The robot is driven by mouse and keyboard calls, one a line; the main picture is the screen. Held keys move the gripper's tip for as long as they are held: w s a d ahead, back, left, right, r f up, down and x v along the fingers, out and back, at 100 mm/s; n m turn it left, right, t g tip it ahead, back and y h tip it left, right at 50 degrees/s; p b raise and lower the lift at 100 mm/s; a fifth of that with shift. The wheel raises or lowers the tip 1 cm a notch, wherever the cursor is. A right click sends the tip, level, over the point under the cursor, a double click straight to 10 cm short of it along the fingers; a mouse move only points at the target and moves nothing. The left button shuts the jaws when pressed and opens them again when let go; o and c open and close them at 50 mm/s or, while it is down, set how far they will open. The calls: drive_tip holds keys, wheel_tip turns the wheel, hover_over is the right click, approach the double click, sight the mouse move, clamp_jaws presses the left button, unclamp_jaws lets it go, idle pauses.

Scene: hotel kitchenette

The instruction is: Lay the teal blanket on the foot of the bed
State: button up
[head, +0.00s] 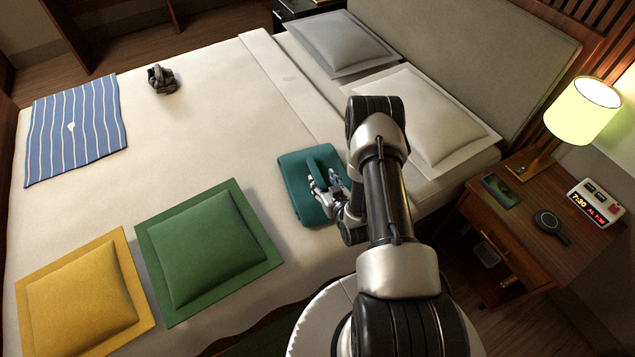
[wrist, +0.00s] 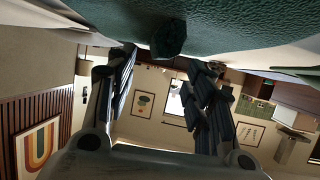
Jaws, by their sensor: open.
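The teal blanket (head: 296,188) lies folded in a compact bundle on the near side of the bed (head: 215,115), close to the pillows. Its top has a raised ridge. My gripper (head: 326,192) is at the blanket's right part, fingers toward it. In the wrist view, the gripper (wrist: 162,66) has its two fingers spread apart. The teal cloth (wrist: 235,25) fills the top there, and a dark teal lump shows between the fingertips. I cannot tell whether the fingers touch it. The foot of the bed is at the left, away from the headboard.
A blue striped cloth (head: 75,125) lies at the foot end. Green (head: 210,250) and yellow (head: 80,300) cushions lie along the near side. A dark object (head: 161,79) sits farther back. Pale pillows (head: 430,115) are at the headboard. A nightstand (head: 530,225) with a lamp stands right. The bed's middle is clear.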

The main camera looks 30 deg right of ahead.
sight(318, 171)
drive_tip(key=b+x, duration=0.1)
drive_tip(key=x, duration=0.3)
drive_tip(key=shift+w+d+r+b, duration=0.15)
drive_tip(key=shift+w+b, duration=0.05)
drive_tip(key=shift+b, duration=0.15)
drive_tip(key=shift+c, duration=0.3)
clamp_jaws()
idle(0.4)
